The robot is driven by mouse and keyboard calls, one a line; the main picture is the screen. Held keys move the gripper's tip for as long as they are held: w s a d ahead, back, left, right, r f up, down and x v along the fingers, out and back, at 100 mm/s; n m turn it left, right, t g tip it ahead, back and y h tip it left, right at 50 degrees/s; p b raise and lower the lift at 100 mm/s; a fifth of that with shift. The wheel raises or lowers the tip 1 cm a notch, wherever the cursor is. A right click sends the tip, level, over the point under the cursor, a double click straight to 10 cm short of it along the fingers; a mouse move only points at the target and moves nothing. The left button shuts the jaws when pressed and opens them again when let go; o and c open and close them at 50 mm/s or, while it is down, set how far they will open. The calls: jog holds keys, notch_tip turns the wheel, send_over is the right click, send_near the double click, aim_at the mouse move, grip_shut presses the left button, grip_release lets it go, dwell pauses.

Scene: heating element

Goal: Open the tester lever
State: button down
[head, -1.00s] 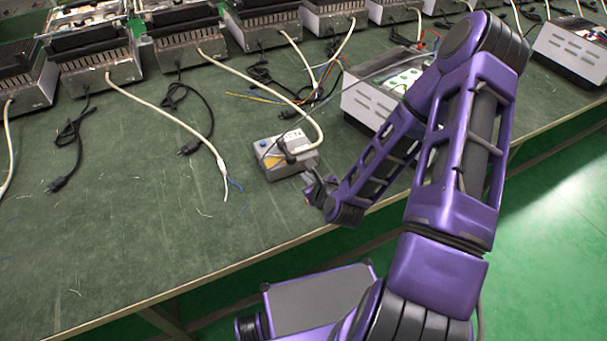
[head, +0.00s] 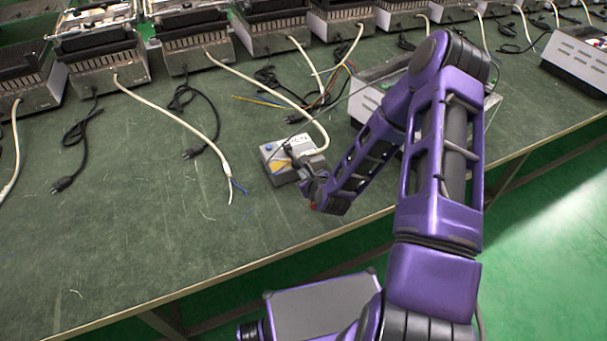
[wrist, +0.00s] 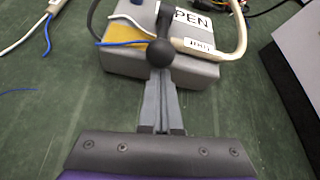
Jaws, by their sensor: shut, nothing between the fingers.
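The tester is a grey box (head: 283,178) with a blue button, a yellow patch and a white OPEN label, lying on the green bench. It also shows at the top of the wrist view (wrist: 122,62). Its lever carries a black ball knob (wrist: 160,53) and a dark stem rising behind it. My gripper (wrist: 161,84) is shut and empty, its fingertips right at the near side of the knob. Whether they touch it I cannot tell. In the head view my gripper (head: 305,168) is at the tester's right side and hides part of it.
A thick white cable (head: 318,128) runs into the tester. A loose white cable (head: 180,122) with bare ends lies to the left. A white-sided case (head: 368,103) stands close behind my arm. Heater units line the back. The bench is clear at the front left.

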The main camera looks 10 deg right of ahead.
jog(key=shift+r, duration=0.2)
jog(key=shift+r+g+p, duration=0.25)
jog(key=shift+g+p, duration=0.05)
jog(key=shift+p, duration=0.35)
